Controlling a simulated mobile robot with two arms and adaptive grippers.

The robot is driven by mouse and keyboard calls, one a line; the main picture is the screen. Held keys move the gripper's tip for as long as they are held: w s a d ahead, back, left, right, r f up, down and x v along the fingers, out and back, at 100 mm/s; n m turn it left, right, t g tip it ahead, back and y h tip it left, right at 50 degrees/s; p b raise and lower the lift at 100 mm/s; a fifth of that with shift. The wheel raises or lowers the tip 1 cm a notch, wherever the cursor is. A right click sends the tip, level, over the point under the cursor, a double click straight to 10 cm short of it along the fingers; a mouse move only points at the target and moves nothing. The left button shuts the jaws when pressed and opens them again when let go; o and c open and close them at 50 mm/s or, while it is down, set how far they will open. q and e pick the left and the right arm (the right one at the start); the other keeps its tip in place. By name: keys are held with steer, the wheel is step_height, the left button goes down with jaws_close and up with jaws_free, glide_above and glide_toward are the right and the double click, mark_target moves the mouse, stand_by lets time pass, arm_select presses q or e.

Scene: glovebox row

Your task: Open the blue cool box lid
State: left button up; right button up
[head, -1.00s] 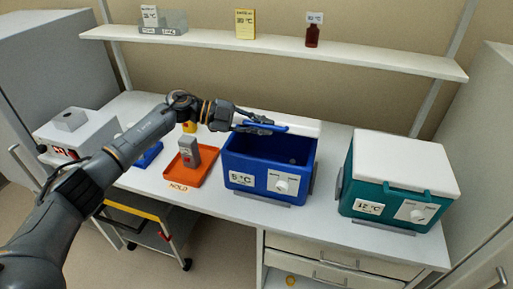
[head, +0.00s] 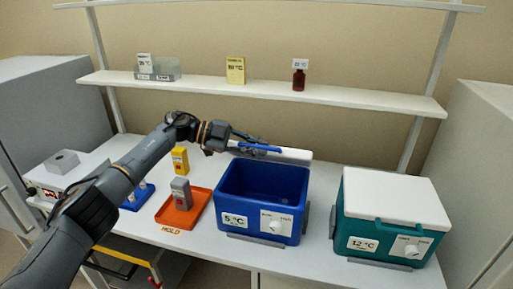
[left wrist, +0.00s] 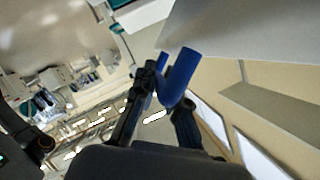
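The blue cool box (head: 233,203) stands on the bench, marked 5 °C, with a dial on its front. Its lid (head: 297,155) is raised at the back edge, so the dark blue inside shows open. My left gripper (head: 255,143) is at the raised lid, with its fingers around the blue lid handle (head: 262,147). In the left wrist view the blue handle (left wrist: 180,75) lies between the finger pads, and the pale lid (left wrist: 245,35) is beyond it. My right gripper is not in view.
A teal cool box (head: 385,235) marked 12 °C, with a closed white lid, stands to the right. An orange tray (head: 170,215) with a grey device (head: 181,192) is to the left. A yellow device (head: 180,160) stands behind. A shelf (head: 350,103) runs above.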

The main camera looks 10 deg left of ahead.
arm_select(q)
steer(key=shift+o, duration=0.8)
steer(key=shift+w+f, duration=0.1)
steer(key=v, duration=1.2)
